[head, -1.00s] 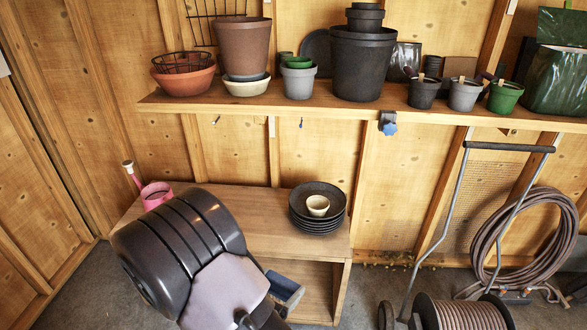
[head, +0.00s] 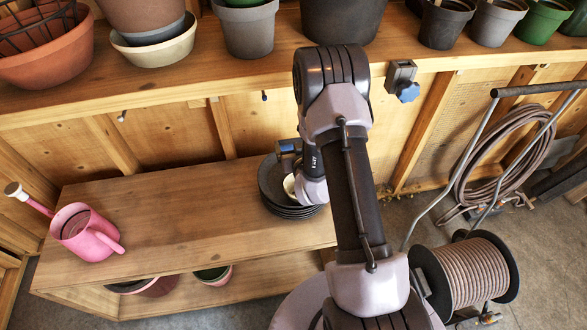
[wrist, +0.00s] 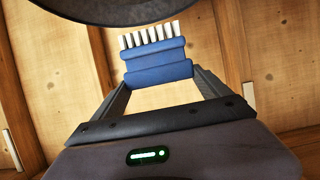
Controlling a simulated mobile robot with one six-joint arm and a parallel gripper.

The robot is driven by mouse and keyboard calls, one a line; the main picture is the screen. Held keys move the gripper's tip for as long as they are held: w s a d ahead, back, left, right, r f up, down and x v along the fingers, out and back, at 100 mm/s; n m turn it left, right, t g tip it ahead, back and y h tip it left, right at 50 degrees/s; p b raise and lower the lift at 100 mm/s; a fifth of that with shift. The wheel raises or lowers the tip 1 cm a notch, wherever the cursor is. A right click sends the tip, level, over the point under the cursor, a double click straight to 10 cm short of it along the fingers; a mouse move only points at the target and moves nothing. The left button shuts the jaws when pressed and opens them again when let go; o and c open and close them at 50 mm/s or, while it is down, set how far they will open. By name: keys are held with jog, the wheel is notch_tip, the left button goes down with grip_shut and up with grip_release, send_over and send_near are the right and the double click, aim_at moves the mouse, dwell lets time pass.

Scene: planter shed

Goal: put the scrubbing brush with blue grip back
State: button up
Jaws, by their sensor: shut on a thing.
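The scrubbing brush (wrist: 157,62) has a blue grip and a row of white bristles pointing up in the wrist view. My gripper (wrist: 160,78) is shut on its blue grip, one finger at each side. In the head view my gripper (head: 289,152) is above the stack of dark plates, near the wall below the shelf. The brush is small and partly hidden there.
A pink watering can (head: 85,232) is at left. The shelf (head: 220,100) carries pots. Under it are hooks (head: 122,116) and a bracket with blue knob (head: 402,82). A hose reel (head: 470,275) stands right.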

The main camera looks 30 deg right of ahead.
jog(key=f+b, duration=0.2)
jog(key=f, duration=0.6)
jog(key=shift+w+f, duration=0.15)
jog(key=shift+w, duration=0.05)
jog(key=shift+f+b, duration=0.15)
jog(key=shift+b, duration=0.25)
jog(key=o, duration=1.4)
